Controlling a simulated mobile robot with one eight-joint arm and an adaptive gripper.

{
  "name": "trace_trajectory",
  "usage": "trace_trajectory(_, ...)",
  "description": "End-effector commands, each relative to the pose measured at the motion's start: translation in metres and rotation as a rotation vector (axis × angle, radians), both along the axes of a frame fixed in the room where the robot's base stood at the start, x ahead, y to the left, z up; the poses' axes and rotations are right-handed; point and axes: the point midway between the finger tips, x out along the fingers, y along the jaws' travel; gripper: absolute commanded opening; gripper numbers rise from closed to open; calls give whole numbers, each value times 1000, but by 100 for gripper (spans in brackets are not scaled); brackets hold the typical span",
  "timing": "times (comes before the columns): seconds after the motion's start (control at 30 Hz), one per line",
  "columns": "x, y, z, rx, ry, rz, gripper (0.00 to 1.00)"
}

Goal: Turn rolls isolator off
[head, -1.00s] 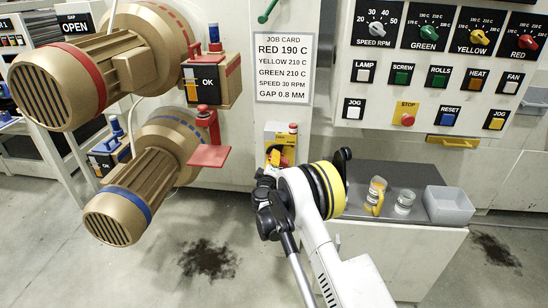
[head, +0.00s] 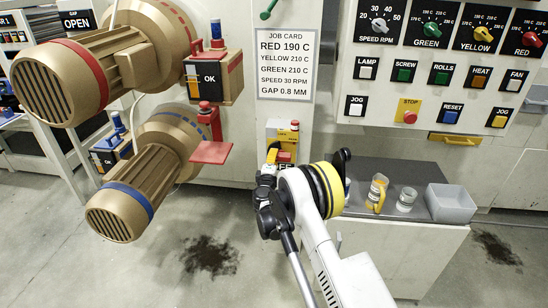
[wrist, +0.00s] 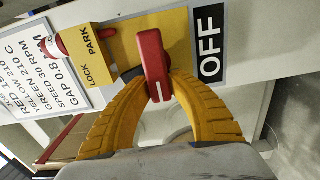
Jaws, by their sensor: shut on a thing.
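The rolls isolator is a yellow plate (head: 273,127) on the machine front below the job card; its plate also fills the top of the wrist view (wrist: 125,22). Its red handle (wrist: 151,55) carries a white mark at its near end. A black OFF label (wrist: 209,44) lies to the right of the handle in the wrist view. My gripper (wrist: 160,84), with yellow ribbed fingers, is shut on the red handle, one finger each side. In the head view my gripper (head: 271,162) is at the isolator and partly hides it.
A yellow LOCK PARK box (wrist: 88,55) with a red part beside it sits close to the left finger. The job card (head: 285,65) is above the isolator.

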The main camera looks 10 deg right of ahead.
Motion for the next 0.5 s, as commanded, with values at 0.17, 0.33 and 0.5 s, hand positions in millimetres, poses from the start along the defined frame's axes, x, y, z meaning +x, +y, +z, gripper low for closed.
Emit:
trace_trajectory(0.17,0,-1,0,0,0,-1,0)
trace_trajectory(0.33,0,-1,0,0,0,-1,45)
trace_trajectory(0.5,0,0,0,1,0,0,45)
